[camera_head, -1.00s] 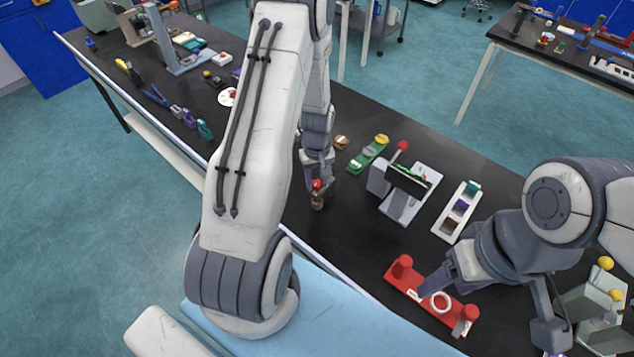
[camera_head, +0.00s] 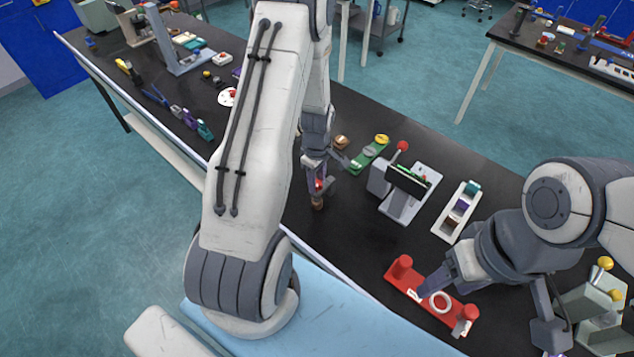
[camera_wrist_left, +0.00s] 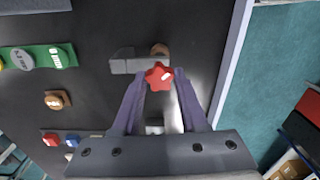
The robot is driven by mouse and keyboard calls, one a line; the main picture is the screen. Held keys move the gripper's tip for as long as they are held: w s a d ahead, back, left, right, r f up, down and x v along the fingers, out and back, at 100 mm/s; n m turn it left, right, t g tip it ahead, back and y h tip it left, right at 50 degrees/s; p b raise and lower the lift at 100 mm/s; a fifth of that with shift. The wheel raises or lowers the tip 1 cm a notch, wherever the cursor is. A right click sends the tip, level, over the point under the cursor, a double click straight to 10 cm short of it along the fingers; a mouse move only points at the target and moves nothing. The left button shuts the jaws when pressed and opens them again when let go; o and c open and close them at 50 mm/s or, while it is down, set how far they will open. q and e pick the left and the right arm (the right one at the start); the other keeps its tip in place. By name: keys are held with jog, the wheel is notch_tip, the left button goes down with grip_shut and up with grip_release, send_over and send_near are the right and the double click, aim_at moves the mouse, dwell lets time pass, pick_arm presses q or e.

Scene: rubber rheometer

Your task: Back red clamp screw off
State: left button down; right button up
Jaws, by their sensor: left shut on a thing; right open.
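The red clamp screw (camera_wrist_left: 158,76) shows as a red star-shaped knob between the fingertips of my left gripper (camera_wrist_left: 160,84) in the left wrist view. My left gripper is shut on it. In the head view the red knob (camera_head: 319,184) sits at the fingers of my left gripper (camera_head: 320,186), above a small brown piece (camera_head: 317,203) on the black table. A grey block (camera_wrist_left: 127,64) lies beside the knob in the wrist view. How far the screw is turned cannot be seen.
A green strip (camera_head: 368,155) with round pieces lies behind my left gripper. To the right are a grey device with a red-knobbed lever (camera_head: 402,147), a white sample tray (camera_head: 446,228) and a red rack (camera_head: 400,272).

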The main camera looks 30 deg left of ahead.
pick_arm(q)
jog(key=shift+n, duration=1.1)
jog(key=n, duration=0.3)
jog(key=shift+n, duration=0.8)
jog(key=n, duration=0.4)
jog(key=shift+n, duration=0.3)
jog(key=c, duration=0.6)
grip_release()
